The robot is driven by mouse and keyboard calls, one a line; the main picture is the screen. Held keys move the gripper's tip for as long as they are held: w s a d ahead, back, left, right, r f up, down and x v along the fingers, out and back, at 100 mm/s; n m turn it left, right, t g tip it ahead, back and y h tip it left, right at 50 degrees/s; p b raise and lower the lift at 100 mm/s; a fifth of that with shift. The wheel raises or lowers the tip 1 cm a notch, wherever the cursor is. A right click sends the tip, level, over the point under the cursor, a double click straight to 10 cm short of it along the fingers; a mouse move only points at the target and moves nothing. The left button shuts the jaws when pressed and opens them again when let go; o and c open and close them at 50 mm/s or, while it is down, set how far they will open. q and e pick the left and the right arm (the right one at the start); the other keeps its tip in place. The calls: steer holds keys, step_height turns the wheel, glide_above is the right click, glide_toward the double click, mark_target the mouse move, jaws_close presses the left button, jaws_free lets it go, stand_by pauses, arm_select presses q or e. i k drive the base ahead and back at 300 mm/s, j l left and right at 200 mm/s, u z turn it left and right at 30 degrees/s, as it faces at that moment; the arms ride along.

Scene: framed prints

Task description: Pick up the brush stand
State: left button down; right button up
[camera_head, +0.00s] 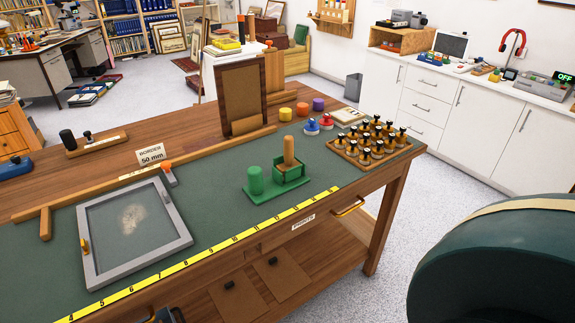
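A green stand (262,190) sits on the table's green mat, right of centre and behind the yellow ruler. It has a green cylinder (255,180) at its left and a square green holder (291,178) at its right. A wooden handle (289,151) stands upright in the holder; its lower end is hidden. This looks like the brush stand, though no bristles show. Neither of my grippers can be made out. A small dark shape at the bottom edge is too cut off to identify.
A grey frame (183,243) lies left of the stand. A rack of black-capped bottles (345,152) is at the right, with several coloured jars (285,114) behind. An upright brown frame (241,98) stands behind. A large dark green rounded object (500,265) fills the lower right.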

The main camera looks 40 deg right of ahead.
mark_target(260, 189)
steer(key=i+l, duration=0.1)
steer(key=l, duration=0.4)
steer(key=i+l, duration=0.1)
steer(key=l, duration=0.4)
steer(key=i+l, duration=0.1)
steer(key=l, duration=0.35)
steer(key=i+l, duration=0.1)
steer(key=l, duration=0.4)
steer(key=k+l, duration=0.6)
steer(key=i+j, duration=0.65)
